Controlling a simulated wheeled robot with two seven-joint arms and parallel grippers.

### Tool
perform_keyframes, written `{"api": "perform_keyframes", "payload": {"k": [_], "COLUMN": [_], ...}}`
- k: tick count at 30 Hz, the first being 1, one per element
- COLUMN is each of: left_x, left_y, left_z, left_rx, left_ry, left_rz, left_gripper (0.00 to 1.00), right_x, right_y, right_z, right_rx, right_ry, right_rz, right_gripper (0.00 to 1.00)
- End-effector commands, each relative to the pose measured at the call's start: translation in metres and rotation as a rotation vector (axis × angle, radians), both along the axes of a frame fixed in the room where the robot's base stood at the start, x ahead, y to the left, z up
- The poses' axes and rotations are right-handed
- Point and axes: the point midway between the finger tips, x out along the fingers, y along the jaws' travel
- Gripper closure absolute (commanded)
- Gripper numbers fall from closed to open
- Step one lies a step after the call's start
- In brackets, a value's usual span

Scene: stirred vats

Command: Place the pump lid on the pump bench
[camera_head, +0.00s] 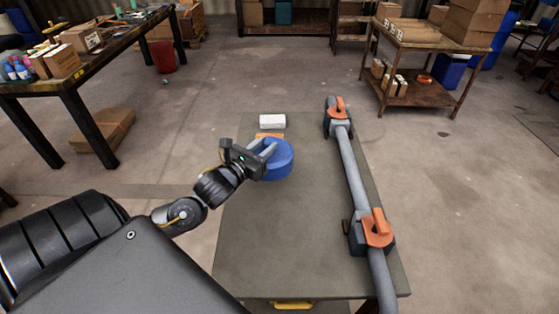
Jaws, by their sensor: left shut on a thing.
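The pump lid looks to be the round blue piece (277,163) in the head view. My left gripper (266,153) is shut on its near left side, and my left arm reaches in from the left. The lid is over the far half of a grey-topped bench (260,240), which looks to be the pump bench. I cannot tell whether the lid touches the bench top or is held just above it. My right gripper is not in view.
A grey pipe (355,178) with two orange-handled valves (377,228) runs along the bench's right side. A small white box (272,121) and an orange item (268,135) lie behind the lid. The bench's front middle is clear. A cluttered table (75,75) stands left, a wooden cart (425,40) back right.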

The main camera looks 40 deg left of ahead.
Motion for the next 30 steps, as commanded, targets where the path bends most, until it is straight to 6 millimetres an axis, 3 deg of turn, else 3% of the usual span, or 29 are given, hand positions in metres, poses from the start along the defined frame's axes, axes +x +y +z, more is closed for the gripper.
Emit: {"api": "perform_keyframes", "payload": {"k": [1, 3, 10, 18, 24, 30], "left_x": [0.015, 0.026, 0.053, 0.059, 0.063, 0.063], "left_y": [0.0, -0.001, -0.004, -0.005, -0.006, -0.005], "left_z": [-0.004, -0.021, -0.053, -0.06, -0.087, -0.095], "left_rx": [-0.002, -0.003, -0.001, -0.001, -0.003, -0.001], "left_ry": [-0.005, 0.0, -0.001, -0.001, 0.002, -0.001], "left_rz": [0.002, 0.002, -0.001, -0.003, -0.003, -0.004], "left_gripper": [1.0, 1.0, 1.0, 1.0, 1.0, 1.0], "right_x": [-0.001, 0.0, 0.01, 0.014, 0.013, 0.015], "right_y": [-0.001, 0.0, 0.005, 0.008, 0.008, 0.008], "right_z": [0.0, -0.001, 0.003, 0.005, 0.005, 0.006], "right_rx": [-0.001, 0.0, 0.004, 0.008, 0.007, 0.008], "right_ry": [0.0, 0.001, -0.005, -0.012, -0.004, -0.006], "right_rz": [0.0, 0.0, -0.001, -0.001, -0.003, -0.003], "right_gripper": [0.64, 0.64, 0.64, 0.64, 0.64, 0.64]}}
